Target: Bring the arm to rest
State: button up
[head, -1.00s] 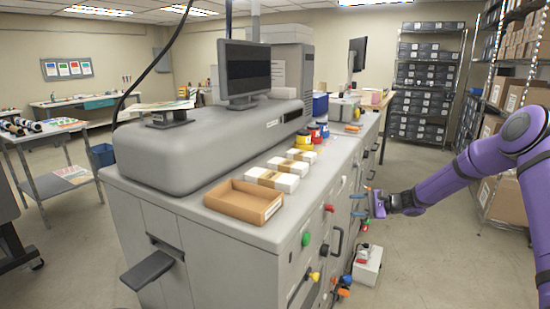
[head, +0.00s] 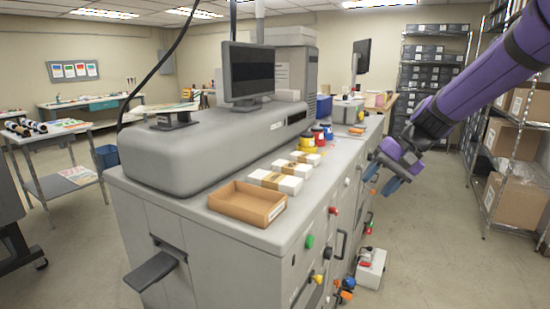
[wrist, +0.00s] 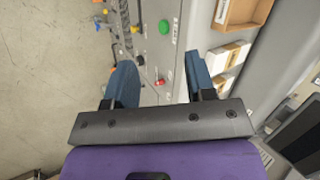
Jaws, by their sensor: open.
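My purple arm reaches in from the upper right of the head view, and my gripper (head: 380,177) hangs beside the right side of the grey machine (head: 262,229). In the wrist view my gripper (wrist: 162,85) shows its two blue fingers spread apart with nothing between them. Beyond the fingers is the machine's side panel, with a green button (wrist: 165,27) and a red knob (wrist: 159,82). The fingers look apart from the panel, but the exact gap cannot be told.
A cardboard tray (head: 247,204), white packs (head: 275,181) and ink jars (head: 306,141) stand on the machine top. A white box (head: 371,268) lies on the floor by its side. Shelving with cartons (head: 510,139) stands at the right. The floor at lower right is clear.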

jog(key=s+d+r+n+t+h, duration=0.1)
jog(key=s+d+r+h, duration=0.1)
jog(key=s, duration=0.7)
jog(key=s+d+r+n+t+h, duration=0.1)
jog(key=s+d+r+t+h, duration=0.1)
jog(key=s, duration=0.7)
jog(key=s+d+r+n+t+h, duration=0.1)
jog(key=s+d+r+h, duration=0.1)
jog(key=s, duration=0.7)
jog(key=shift+s+d+r+h, duration=0.25)
jog(key=shift+s+r+h, duration=0.1)
jog(key=shift+r, duration=0.45)
